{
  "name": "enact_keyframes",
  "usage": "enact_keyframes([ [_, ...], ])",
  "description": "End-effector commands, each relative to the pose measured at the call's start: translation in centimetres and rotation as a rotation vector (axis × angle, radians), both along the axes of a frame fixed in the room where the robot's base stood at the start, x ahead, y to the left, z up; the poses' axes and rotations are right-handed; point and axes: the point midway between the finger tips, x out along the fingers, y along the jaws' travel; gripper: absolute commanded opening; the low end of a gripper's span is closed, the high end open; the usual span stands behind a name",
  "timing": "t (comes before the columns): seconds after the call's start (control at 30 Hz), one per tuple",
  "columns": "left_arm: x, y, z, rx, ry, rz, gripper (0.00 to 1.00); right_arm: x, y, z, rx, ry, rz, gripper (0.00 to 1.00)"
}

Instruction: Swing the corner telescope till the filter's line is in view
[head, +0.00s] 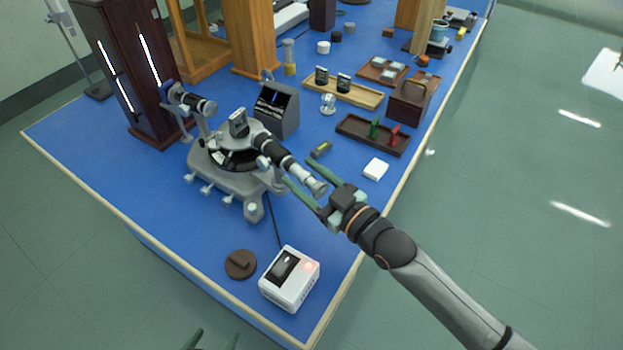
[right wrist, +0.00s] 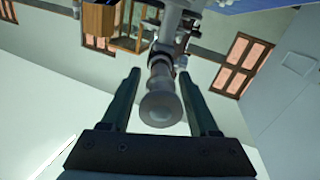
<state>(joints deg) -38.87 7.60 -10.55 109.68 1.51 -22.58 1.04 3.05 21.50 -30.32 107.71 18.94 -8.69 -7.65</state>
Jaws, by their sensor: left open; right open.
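The corner spectrometer (head: 225,165), a grey instrument with a round dark table, stands near the corner of the blue bench. Its telescope (head: 272,149) points toward the front right, with the eyepiece end between the fingers of my right gripper (head: 299,172). In the right wrist view the telescope tube (right wrist: 160,100) lies between the two open fingers (right wrist: 160,90), with gaps on both sides. A grey unit with a dark screen (head: 272,103) stands behind; pale marks show on it, too small to read. Green (head: 374,128) and red (head: 394,135) upright pieces stand in a dark tray. My left gripper (head: 214,338) is open and empty at the bottom edge.
A white box with a red light (head: 290,279) and a brown disc (head: 240,264) are at the bench's near corner. A white block (head: 375,168) lies right of the telescope. A dark cabinet (head: 125,70) stands at left. Bare blue bench lies left of the spectrometer.

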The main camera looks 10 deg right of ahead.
Motion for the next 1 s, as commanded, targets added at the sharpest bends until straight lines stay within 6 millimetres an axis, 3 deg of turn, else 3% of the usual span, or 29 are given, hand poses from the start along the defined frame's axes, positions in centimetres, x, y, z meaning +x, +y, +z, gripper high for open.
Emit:
enact_keyframes([
  [0.17,0.0,0.0,-0.1,-0.001,0.000,0.001,0.86,-1.3,-1.0,-0.2,-0.001,0.002,0.000,0.61],
  [0.6,0.0,0.0,-0.8,-0.001,0.000,0.001,0.86,-8.2,-5.5,-0.2,-0.003,0.004,0.000,0.61],
  [1.0,0.0,0.0,-1.0,-0.001,0.001,0.001,0.86,-10.3,-7.0,0.0,0.000,0.000,0.000,0.61],
])
